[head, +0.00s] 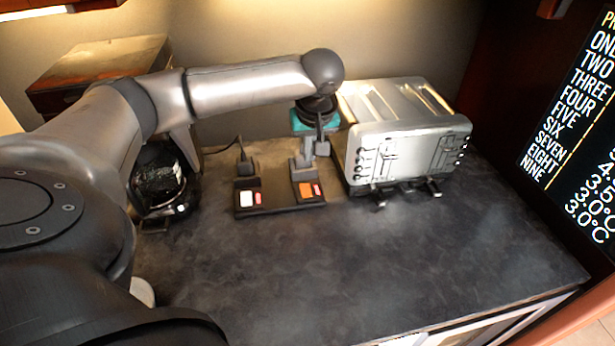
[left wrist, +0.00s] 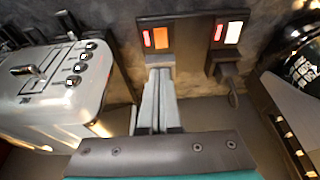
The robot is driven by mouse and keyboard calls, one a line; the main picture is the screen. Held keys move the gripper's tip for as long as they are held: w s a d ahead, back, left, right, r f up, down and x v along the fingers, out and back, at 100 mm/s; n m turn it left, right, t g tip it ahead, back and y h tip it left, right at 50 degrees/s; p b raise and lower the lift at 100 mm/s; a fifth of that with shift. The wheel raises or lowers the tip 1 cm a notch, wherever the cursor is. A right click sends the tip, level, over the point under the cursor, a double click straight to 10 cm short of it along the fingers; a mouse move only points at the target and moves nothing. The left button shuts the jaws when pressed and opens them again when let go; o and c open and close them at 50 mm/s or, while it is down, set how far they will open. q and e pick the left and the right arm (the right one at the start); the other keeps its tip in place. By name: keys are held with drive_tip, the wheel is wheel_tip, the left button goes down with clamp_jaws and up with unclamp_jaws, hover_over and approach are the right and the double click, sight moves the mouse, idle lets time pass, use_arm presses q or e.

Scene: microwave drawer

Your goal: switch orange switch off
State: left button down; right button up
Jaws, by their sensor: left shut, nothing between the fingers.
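The orange switch (head: 305,190) sits at the right end of a dark switch board (head: 280,200) on the counter. It also shows in the left wrist view (left wrist: 160,38), with a red light beside it. A white switch (head: 246,198) with its own red light is at the board's left end. My left gripper (head: 303,165) is shut and empty, pointing down just behind the orange switch. In the left wrist view its fingers (left wrist: 160,72) end just short of the orange switch; contact cannot be told. My right gripper is not in view.
A silver toaster (head: 400,150) stands close to the right of the board. A black plug (head: 244,163) stands behind the white switch. A dark round appliance (head: 160,180) is at the left under my arm. The counter (head: 400,260) in front is clear.

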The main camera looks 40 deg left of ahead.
use_arm(q)
drive_tip(key=b, duration=0.1)
approach(308, 185)
drive_tip(key=x, duration=0.5)
drive_tip(key=shift+a+f, duration=0.15)
drive_tip(key=shift+a, duration=0.15)
drive_tip(key=shift+f, duration=0.6)
drive_tip(key=shift+w+r, duration=0.1)
drive_tip(key=shift+r, duration=0.05)
drive_tip(key=p, duration=0.8)
drive_tip(key=shift+w+a+g+h, duration=0.15)
drive_tip(key=shift+w+g+h, duration=0.15)
drive_tip(key=shift+h, duration=0.1)
drive_tip(key=shift+f, duration=0.4)
